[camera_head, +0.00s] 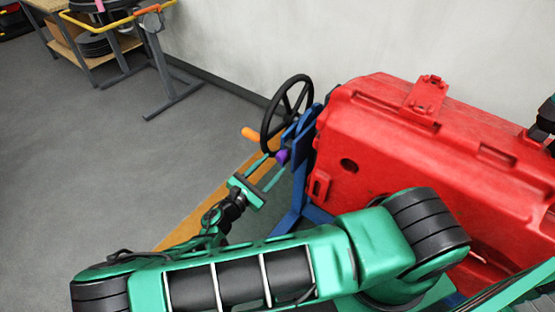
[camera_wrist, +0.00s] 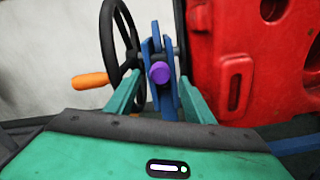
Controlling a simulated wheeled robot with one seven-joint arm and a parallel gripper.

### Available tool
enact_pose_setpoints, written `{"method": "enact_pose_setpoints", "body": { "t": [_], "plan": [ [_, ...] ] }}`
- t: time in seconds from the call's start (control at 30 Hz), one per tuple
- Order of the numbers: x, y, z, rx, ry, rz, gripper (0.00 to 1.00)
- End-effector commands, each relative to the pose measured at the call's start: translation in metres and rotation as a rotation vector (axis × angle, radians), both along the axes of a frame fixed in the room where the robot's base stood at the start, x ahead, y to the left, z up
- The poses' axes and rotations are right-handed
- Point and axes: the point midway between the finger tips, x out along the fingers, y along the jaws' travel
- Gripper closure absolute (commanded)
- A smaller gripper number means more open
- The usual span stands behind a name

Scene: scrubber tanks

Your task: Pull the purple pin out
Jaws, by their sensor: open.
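The purple pin (camera_wrist: 160,73) shows its round end in the wrist view, seated in a blue bracket (camera_wrist: 152,42) just right of a black handwheel (camera_wrist: 112,40). It is also small in the head view (camera_head: 283,156), beside the bracket below the wheel. My gripper (camera_wrist: 158,92) is open, with one green finger on each side of the pin in the wrist view. In the head view my gripper (camera_head: 273,170) points toward the pin with its fingertips close to it. I cannot tell whether the fingers touch the pin. The pin's shaft is hidden.
A red tank (camera_head: 400,140) stands right of the bracket. The handwheel has an orange handle (camera_wrist: 90,81) left of the pin. A yellow-orange beam (camera_head: 205,205) lies below my gripper. A grey wall is behind. A workbench (camera_head: 95,40) stands far left, with open floor before it.

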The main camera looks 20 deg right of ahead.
Motion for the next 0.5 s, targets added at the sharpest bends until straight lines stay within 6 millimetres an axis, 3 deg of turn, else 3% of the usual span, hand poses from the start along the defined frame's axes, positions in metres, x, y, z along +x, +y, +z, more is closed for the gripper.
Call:
{"method": "enact_pose_setpoints", "body": {
  "t": [0.2, 0.5],
  "plan": [
    [0.017, -0.027, 0.0, -0.001, -0.001, -0.002, 0.52],
    [0.025, -0.038, 0.0, 0.0, 0.0, 0.0, 0.52]
  ]
}}
